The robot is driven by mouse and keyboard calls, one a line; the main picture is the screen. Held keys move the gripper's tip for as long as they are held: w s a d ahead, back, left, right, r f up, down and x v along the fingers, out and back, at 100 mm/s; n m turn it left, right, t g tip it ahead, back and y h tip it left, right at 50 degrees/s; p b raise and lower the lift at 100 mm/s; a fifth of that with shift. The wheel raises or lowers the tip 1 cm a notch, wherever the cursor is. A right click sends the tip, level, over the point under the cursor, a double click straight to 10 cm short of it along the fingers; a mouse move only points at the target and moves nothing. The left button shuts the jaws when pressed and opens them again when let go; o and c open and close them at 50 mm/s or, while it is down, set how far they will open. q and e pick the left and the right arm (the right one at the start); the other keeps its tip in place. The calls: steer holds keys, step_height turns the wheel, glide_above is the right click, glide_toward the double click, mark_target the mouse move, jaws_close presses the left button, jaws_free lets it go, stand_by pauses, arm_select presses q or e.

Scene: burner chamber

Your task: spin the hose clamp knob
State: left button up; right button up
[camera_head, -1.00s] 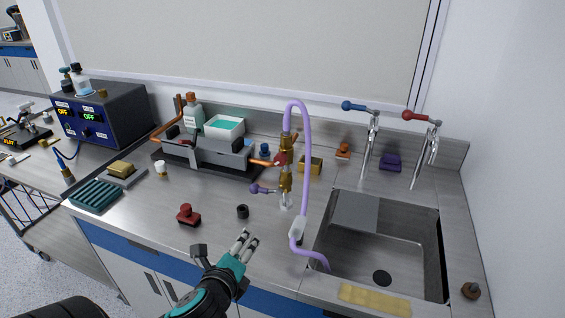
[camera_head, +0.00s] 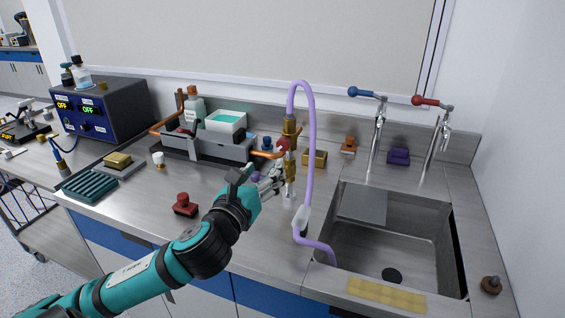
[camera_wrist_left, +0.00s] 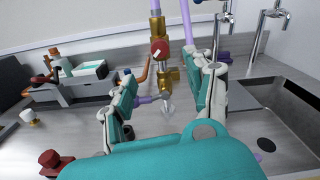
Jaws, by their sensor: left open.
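A purple hose (camera_head: 309,150) loops up from the top of an upright brass fitting (camera_head: 289,162) and comes down on its right side. A pale clamp-like piece (camera_head: 302,219) sits on the hose near the sink; I cannot make out its knob. The fitting has a red knob (camera_wrist_left: 160,47) and a purple side handle (camera_wrist_left: 145,99), partly covered by my gripper in the head view. My left gripper (camera_head: 272,180) is open, just left of the fitting. In the left wrist view its fingers (camera_wrist_left: 163,85) stand on both sides of the lower fitting. I see no contact.
The sink (camera_head: 385,245) with blue (camera_head: 366,93) and red (camera_head: 430,101) taps is on the right. A grey apparatus with a white tub (camera_head: 225,121) is behind. A brass block (camera_head: 315,159) is just right of the fitting.

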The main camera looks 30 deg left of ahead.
mark_target(282, 147)
arm_select(q)
steer(key=p+x, duration=0.2)
steer(key=x, duration=0.9)
steer(key=shift+w+a, duration=0.15)
steer(key=shift+w, duration=0.25)
arm_select(e)
steer(key=shift+r, duration=0.6)
arm_select(q)
steer(key=shift+p, duration=0.3)
jaws_close()
arm_select(e)
steer(key=shift+d, duration=0.1)
